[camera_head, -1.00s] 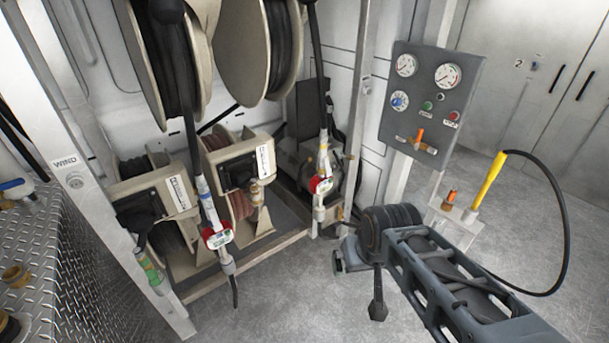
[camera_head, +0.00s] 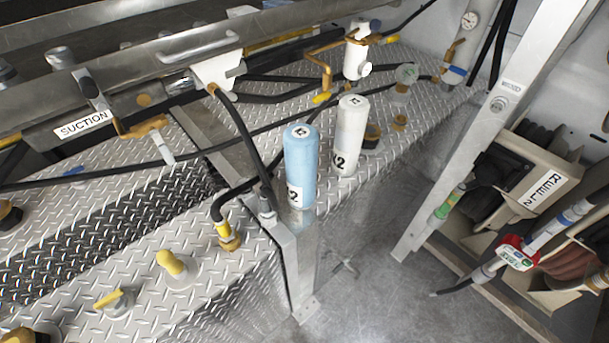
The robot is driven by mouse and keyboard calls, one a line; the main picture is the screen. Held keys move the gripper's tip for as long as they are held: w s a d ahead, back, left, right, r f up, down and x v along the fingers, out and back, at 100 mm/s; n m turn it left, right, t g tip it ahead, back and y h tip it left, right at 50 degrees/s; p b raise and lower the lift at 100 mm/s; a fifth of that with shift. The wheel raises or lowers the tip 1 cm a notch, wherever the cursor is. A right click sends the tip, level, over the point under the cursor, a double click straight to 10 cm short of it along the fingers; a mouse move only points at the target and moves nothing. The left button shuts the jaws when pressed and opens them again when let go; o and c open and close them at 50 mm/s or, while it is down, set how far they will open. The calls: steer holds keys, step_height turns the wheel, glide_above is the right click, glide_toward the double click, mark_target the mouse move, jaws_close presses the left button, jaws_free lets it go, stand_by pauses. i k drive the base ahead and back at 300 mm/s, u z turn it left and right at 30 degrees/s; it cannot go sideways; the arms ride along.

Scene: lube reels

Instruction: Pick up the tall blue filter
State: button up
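The tall blue filter (camera_head: 300,160) is a light blue upright cylinder with a black-on-white label near its base. It stands near the corner of the diamond-plate deck, left of a similar white filter (camera_head: 349,135). A small gap separates the two. The blue filter's lower end meets the top of a metal post; its exact support is hard to tell. My gripper and arm are out of view now.
Black hoses (camera_head: 240,135) run just behind and left of the blue filter. Yellow-handled valves (camera_head: 174,264) rise from the diamond-plate deck (camera_head: 225,290). A metal post (camera_head: 490,120) and reels (camera_head: 545,185) stand at right.

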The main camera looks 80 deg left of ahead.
mark_target(301, 140)
steer(key=u, duration=1.05)
steer(key=i, duration=1.15)
steer(key=u, duration=1.55)
